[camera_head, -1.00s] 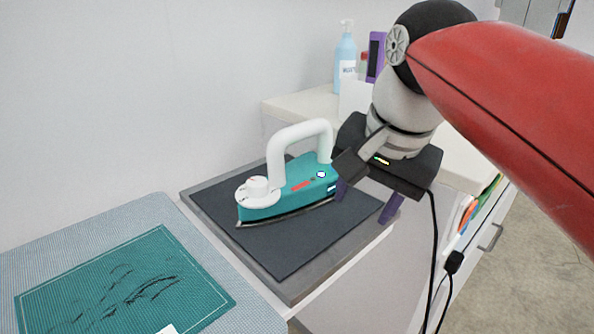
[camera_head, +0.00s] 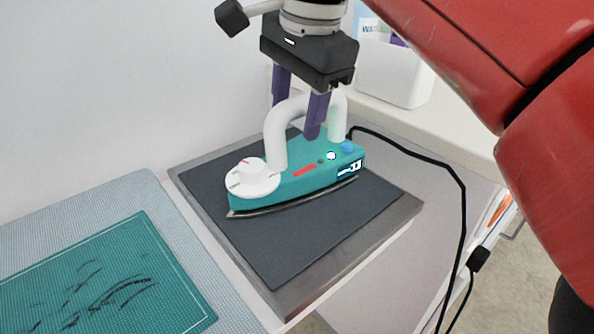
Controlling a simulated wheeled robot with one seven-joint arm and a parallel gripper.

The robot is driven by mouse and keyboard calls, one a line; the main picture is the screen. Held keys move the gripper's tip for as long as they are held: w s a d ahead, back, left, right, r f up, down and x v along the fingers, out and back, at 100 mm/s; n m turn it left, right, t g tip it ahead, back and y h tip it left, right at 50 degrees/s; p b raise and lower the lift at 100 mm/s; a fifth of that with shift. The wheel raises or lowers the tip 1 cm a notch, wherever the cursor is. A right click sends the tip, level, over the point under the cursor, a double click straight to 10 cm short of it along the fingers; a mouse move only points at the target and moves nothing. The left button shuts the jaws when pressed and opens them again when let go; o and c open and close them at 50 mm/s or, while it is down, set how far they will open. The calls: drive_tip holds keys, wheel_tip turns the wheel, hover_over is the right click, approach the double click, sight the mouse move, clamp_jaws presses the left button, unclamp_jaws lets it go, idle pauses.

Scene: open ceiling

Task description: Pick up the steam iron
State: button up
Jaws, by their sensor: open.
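The steam iron (camera_head: 300,183) has a teal body, a white arched handle and a white round dial at its left end. It rests flat on a dark grey pad with a lighter border (camera_head: 280,262). My gripper (camera_head: 298,118) points down from above. Its two purple fingers are open, one on the far side and one on the near side of the handle's arch. The near finger overlaps the handle in the picture; I cannot tell whether either finger touches it. The far finger's tip is hidden behind the handle.
A black cord (camera_head: 447,172) runs right from the iron over the surface edge. A teal cutting mat (camera_head: 110,285) lies on a blue-grey cloth at left. A white container (camera_head: 395,72) stands behind at right. A plain wall rises behind.

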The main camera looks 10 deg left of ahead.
sight(296, 143)
wheel_tip(296, 143, down, 2)
drive_tip(key=shift+w+a+f, duration=0.15)
drive_tip(key=shift+f, duration=0.05)
clamp_jaws()
drive_tip(key=shift+r, duration=0.15)
idle(1.2)
